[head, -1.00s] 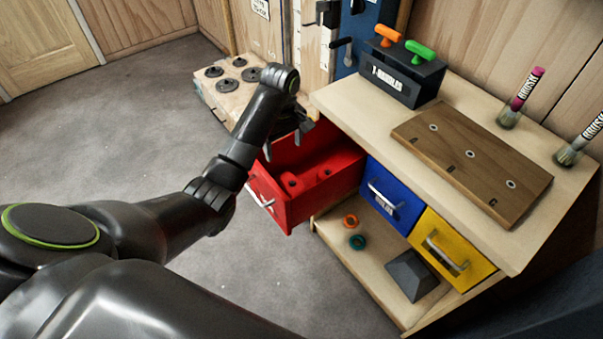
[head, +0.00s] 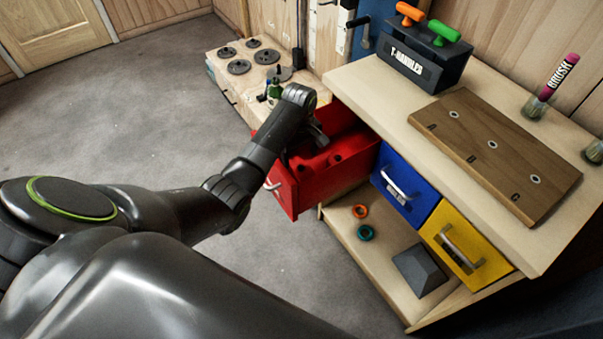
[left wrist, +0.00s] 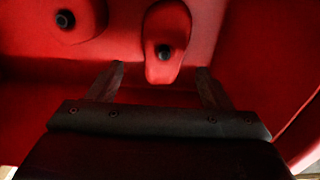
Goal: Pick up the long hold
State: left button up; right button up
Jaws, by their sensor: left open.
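The red drawer (head: 297,198) is pulled open at the left end of the bench, with red holds inside it. In the left wrist view a long red hold (left wrist: 165,42) with a dark bolt hole lies just ahead of my left gripper (left wrist: 160,78). The two fingers are spread to either side of its near end, and nothing is between them. Another red hold (left wrist: 68,18) with a dark hole is at the upper left. In the head view my left gripper (head: 306,150) is down in the drawer, its fingertips mostly hidden. My right gripper is not in view.
A blue drawer (head: 399,192) and yellow drawer (head: 450,250) are closed beside the red one. The benchtop carries a wooden board (head: 480,160) and a T-handles box (head: 428,62). Orange (head: 360,211) and teal (head: 366,233) rings and a grey pyramid (head: 418,270) lie on the lower shelf.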

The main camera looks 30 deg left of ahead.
aim_at(299, 165)
pick_arm(q)
notch_tip(299, 165, down, 5)
jog(key=shift+s+a+f+b, duration=0.15)
jog(key=shift+f+b, duration=0.05)
jog(key=shift+b, duration=0.15)
jog(key=c, duration=1.2)
jog(key=shift+r, duration=0.1)
notch_tip(299, 165, up, 10)
jog(key=shift+r+p, duration=0.1)
jog(key=shift+p, duration=0.75)
